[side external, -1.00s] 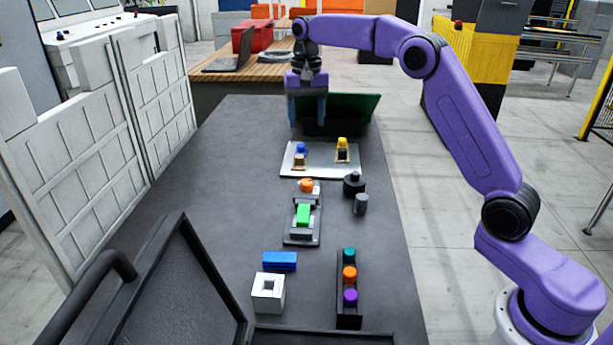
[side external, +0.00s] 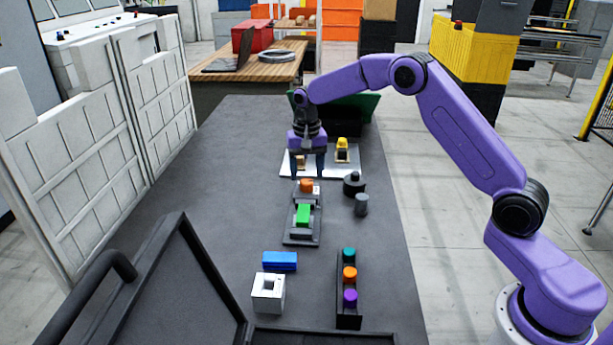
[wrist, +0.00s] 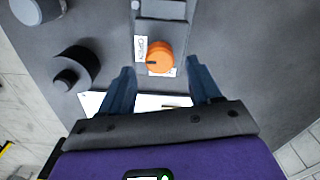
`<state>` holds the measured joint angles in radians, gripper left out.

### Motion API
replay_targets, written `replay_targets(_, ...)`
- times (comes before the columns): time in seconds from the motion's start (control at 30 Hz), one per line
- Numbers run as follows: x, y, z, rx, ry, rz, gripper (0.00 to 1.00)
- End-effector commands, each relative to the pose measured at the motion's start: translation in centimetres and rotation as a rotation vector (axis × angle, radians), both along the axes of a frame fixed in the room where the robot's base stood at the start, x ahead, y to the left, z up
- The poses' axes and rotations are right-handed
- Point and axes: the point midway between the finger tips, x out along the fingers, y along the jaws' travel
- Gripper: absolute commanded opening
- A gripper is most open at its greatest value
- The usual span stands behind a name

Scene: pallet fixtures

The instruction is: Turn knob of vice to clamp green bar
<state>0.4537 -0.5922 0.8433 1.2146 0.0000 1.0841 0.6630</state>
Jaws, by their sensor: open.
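The vice (side external: 290,239) is a grey fixture on the dark table, with the green bar (side external: 303,215) lying in it. Its orange knob (side external: 306,186) is at the far end of the vice. In the wrist view the knob (wrist: 160,57) shows a dark pointer mark and a label reading "OPEN" at its left. My gripper (side external: 308,176) is open and empty, pointing down just behind and above the knob. In the wrist view the two blue fingers of my gripper (wrist: 160,82) are either side of the knob's near edge, apart from it. The green bar is not visible in the wrist view.
Black round parts (side external: 354,184) stand to the right. A blue block (side external: 280,261), a white square block (side external: 268,292) and a rack of coloured knobs (side external: 348,317) are nearer the camera.

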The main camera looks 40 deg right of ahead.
Motion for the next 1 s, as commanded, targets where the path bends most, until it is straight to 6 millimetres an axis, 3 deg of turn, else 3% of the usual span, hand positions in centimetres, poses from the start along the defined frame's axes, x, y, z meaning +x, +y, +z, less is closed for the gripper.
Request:
replay_targets(0.2,0.0,0.0,-1.9,0.000,0.001,0.000,0.63)
replay_targets(0.53,0.0,0.0,-2.2,-0.001,-0.001,0.000,0.63)
replay_targets(0.57,0.0,0.0,-2.2,-0.001,-0.001,0.000,0.56)
replay_targets(0.7,0.0,0.0,-2.2,0.000,0.000,0.001,0.10)
replay_targets(0.73,0.0,0.0,-2.2,0.000,0.000,0.001,0.06)
replay_targets(1.0,0.0,0.0,-2.2,0.000,0.000,0.021,0.06)
